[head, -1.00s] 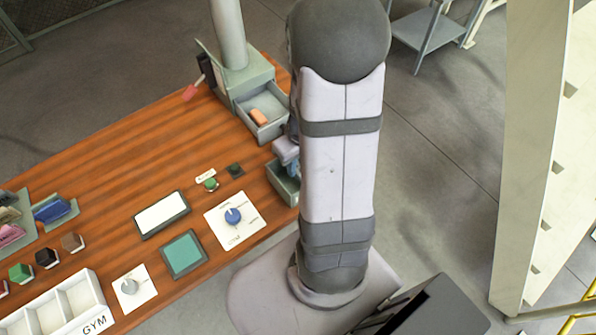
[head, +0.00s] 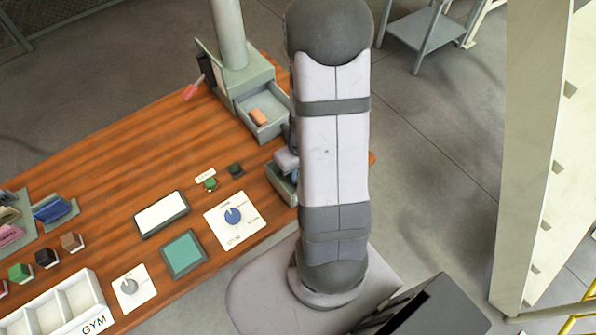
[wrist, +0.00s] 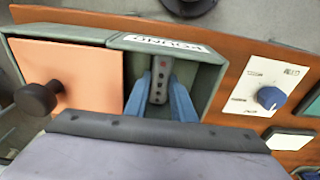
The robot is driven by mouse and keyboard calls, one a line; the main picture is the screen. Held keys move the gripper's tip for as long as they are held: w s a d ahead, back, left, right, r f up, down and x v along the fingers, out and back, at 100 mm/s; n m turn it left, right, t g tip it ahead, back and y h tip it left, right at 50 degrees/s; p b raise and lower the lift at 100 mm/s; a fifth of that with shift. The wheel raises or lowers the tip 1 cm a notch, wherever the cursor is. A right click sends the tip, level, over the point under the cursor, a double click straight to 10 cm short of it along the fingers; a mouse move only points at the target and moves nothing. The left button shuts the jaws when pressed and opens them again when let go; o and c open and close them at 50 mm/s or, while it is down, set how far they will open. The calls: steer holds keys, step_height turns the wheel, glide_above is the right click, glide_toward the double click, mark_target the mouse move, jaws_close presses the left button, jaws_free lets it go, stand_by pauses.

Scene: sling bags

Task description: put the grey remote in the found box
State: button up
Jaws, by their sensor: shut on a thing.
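The grey remote (wrist: 160,72), with a red button and dark buttons, stands on end between the blue fingers of my gripper (wrist: 159,92) in the wrist view. My gripper is shut on it. The found box (wrist: 213,76), grey-green with a white label on its far rim, surrounds the remote and fingers in that view. I cannot tell how deep the remote is or whether it touches the floor. In the head view the found box (head: 282,186) is partly hidden by my arm, and the remote is hidden.
A salmon panel with a dark knob (wrist: 38,98) covers the compartment left of the found box. A white dial card (head: 235,220) lies near the box. An open drawer (head: 265,125) holds an orange thing (head: 257,116). The wooden table's middle (head: 130,150) is clear.

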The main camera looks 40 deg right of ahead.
steer(key=o, duration=1)
steer(key=shift+f, duration=0.1)
steer(key=shift+r, duration=0.7)
steer(key=r, duration=0.7)
steer(key=s+r, duration=0.1)
steer(key=r, duration=0.3)
steer(key=shift+s, duration=0.1)
steer(key=shift+g, duration=0.3)
steer(key=a, duration=0.6)
steer(key=shift+s+a+f, duration=0.15)
steer(key=shift+s+f, duration=0.05)
steer(key=shift+f, duration=0.05)
steer(key=shift+g, duration=0.3)
steer(key=s+a, duration=0.1)
steer(key=a, duration=0.1)
steer(key=s+a, duration=0.1)
steer(key=a, duration=0.2)
steer(key=s+a, duration=0.1)
steer(key=a, duration=0.1)
steer(key=shift+s+a+f, duration=0.2)
steer(key=shift+a+f, duration=0.1)
steer(key=shift+a, duration=0.05)
